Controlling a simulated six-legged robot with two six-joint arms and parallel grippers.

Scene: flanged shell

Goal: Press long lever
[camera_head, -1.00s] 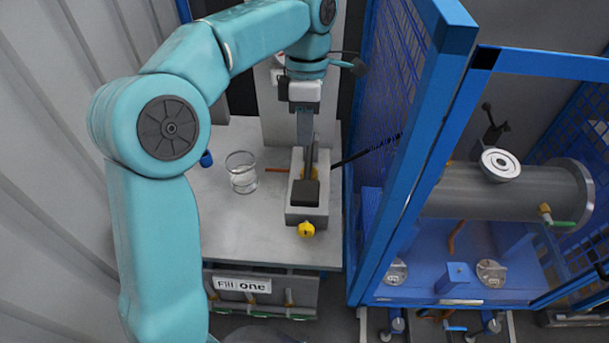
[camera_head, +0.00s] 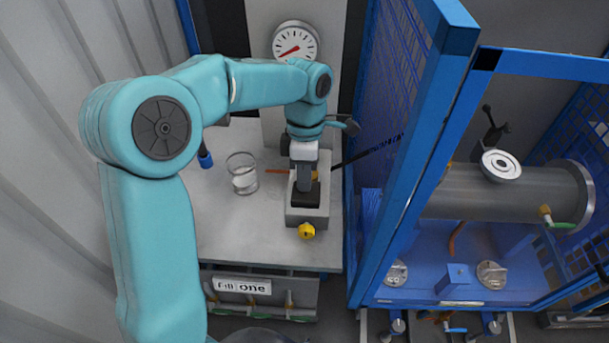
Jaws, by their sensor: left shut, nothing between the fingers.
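My left gripper (camera_head: 304,186) points down over the grey block (camera_head: 307,217) on the bench. Its fingers are shut with nothing between them. The tips are at the black part (camera_head: 306,199) in the top of the block; I cannot tell whether they touch it. A long thin black rod (camera_head: 368,152) slants from beside the block up to the right, towards the blue mesh; it may be the long lever. The gripper hides part of the block's top. A yellow knob (camera_head: 307,231) is on the block's front. My right gripper is not in view.
A glass beaker (camera_head: 242,173) stands left of the block on the grey bench (camera_head: 262,235). A blue mesh frame (camera_head: 415,150) rises close on the right. A dial gauge (camera_head: 295,42) is behind my arm. The bench's front left is clear.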

